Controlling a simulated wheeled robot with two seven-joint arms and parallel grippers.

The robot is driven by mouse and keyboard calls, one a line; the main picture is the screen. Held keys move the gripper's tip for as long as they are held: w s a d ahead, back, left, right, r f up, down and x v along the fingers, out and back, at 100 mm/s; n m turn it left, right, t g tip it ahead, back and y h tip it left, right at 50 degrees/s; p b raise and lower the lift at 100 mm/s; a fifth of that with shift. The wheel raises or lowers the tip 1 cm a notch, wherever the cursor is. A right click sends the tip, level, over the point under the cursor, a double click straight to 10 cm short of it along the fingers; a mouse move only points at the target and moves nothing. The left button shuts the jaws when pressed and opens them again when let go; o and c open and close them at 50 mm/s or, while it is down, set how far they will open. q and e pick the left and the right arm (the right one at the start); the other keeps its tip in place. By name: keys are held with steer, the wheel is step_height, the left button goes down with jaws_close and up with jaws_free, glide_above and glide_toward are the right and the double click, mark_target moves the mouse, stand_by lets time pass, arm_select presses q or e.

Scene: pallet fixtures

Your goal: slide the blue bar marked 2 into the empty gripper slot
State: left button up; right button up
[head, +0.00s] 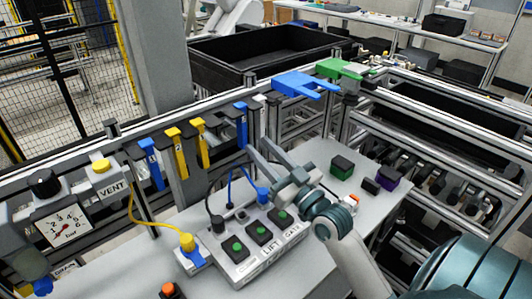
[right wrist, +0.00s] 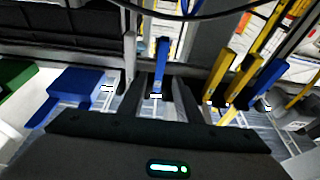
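Two blue bars hang from the rail in the head view, one at the left (head: 152,164) and one near my right gripper (head: 242,126). Their numbers are too small to read, so I cannot tell which is marked 2. My right gripper (head: 258,147) is open and empty, its fingers pointing toward the rail. In the right wrist view a blue bar (right wrist: 161,65) with a white label at its end shows between the two grey fingers (right wrist: 163,92), apparently beyond them. I cannot clearly make out an empty slot. My left gripper is not in view.
Two yellow bars (head: 178,153) hang between the blue ones. A control box (head: 255,250) with green buttons and cables stands below my right gripper. A blue forked piece (head: 300,85) and a green one (head: 340,70) sit on the rail further right. Small blocks (head: 342,166) stand on the bench.

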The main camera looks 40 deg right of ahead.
mark_target(245, 130)
steer(key=p+x, duration=0.1)
steer(key=x, duration=0.4)
steer(key=shift+r, duration=0.1)
steer(key=shift+p+x, duration=0.4)
steer(key=shift+x, duration=0.9)
steer(key=shift+w, duration=0.1)
jaws_close()
steer(key=shift+p, duration=0.45)
steer(key=shift+s, duration=0.25)
stand_by(0.3)
